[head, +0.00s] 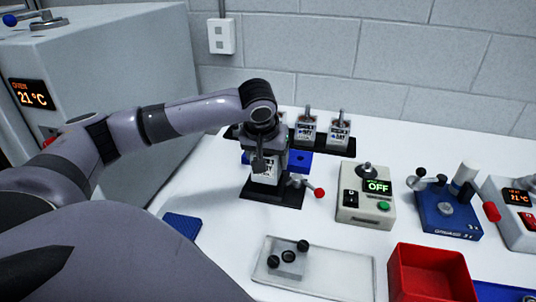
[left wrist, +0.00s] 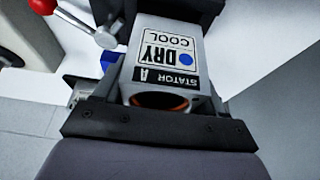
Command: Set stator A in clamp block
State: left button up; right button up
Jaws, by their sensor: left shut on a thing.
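Stator A (left wrist: 172,60) is a grey block with a white label reading "STATOR A" and "DRY COOL" and a blue dot. My left gripper (head: 261,160) is shut on it; one end with a copper-coloured opening faces the left wrist camera. In the head view the stator (head: 266,177) is partly hidden by my gripper. It stands upright at the clamp block (head: 270,193), which has a black base and a red-knobbed lever (head: 318,192). The red knob (left wrist: 44,5) also shows in the left wrist view. I cannot tell whether the stator is fully seated. My right gripper is out of view.
Behind, a black rack (head: 322,144) holds more labelled stators. A blue block (head: 300,161) sits close behind the clamp. To the right are a box reading OFF (head: 366,200), a blue fixture (head: 447,218) and a red bin (head: 432,270). A pale tray (head: 335,268) lies in front.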

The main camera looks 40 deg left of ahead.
pick_arm(q)
jog(key=shift+f, duration=0.15)
dwell(0.6)
jog(key=shift+f, duration=0.65)
jog(key=shift+f, duration=0.25)
jog(key=shift+f, duration=0.5)
jog(key=o, duration=1.5)
jog(key=shift+o, duration=0.6)
jog(key=shift+f, duration=0.15)
